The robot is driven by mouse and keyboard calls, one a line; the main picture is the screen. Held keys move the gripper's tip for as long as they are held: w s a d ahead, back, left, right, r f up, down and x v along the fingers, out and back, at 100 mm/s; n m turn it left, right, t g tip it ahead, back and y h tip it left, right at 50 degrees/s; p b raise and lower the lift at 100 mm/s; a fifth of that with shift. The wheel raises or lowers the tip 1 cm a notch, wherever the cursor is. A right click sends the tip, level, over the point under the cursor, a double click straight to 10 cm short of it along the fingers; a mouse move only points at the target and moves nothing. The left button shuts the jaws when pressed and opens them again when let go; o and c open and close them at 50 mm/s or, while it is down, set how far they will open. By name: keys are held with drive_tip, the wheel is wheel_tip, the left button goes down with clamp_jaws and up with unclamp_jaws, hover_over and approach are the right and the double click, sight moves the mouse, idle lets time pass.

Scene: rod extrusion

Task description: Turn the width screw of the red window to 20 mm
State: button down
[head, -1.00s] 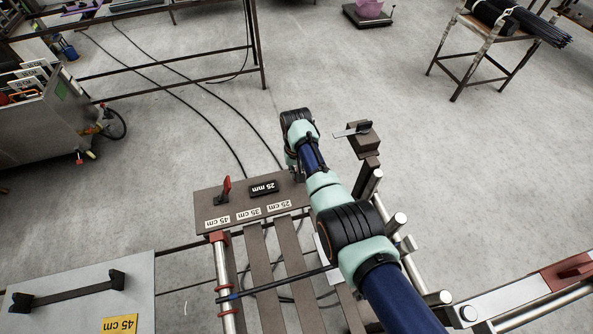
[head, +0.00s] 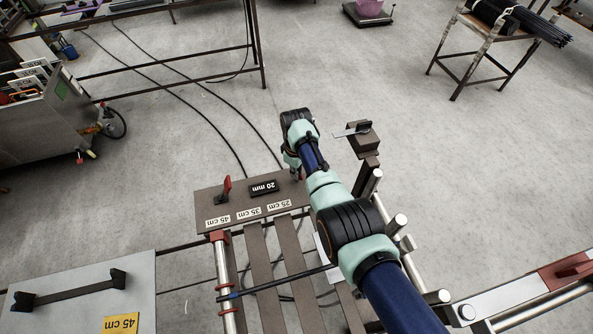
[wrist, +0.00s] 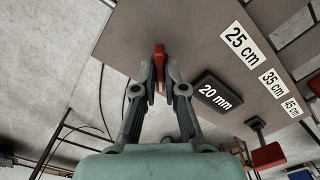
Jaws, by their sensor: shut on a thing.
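The width display (head: 263,188) is a small black block on the brown panel (head: 205,205) and reads 20 mm. It also shows in the wrist view (wrist: 216,92), reading 20 mm. In the wrist view my gripper (wrist: 159,80) is shut on a red screw handle (wrist: 159,58) at the panel's edge. The fingers are on both sides of it. The red window itself cannot be made out.
White labels reading 45 cm (head: 217,221), 35 cm (head: 248,213) and 25 cm (head: 278,206) line the panel edge. Slats and metal rails extend below it. A post with a dark block (head: 363,138) stands right of my arm. Open floor lies beyond the panel.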

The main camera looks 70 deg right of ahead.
drive_tip(key=shift+r+n, duration=0.1)
drive_tip(key=shift+n, duration=0.4)
drive_tip(key=c, duration=1.2)
unclamp_jaws()
drive_tip(key=shift+c, duration=0.2)
wheel_tip(320, 180, up, 12)
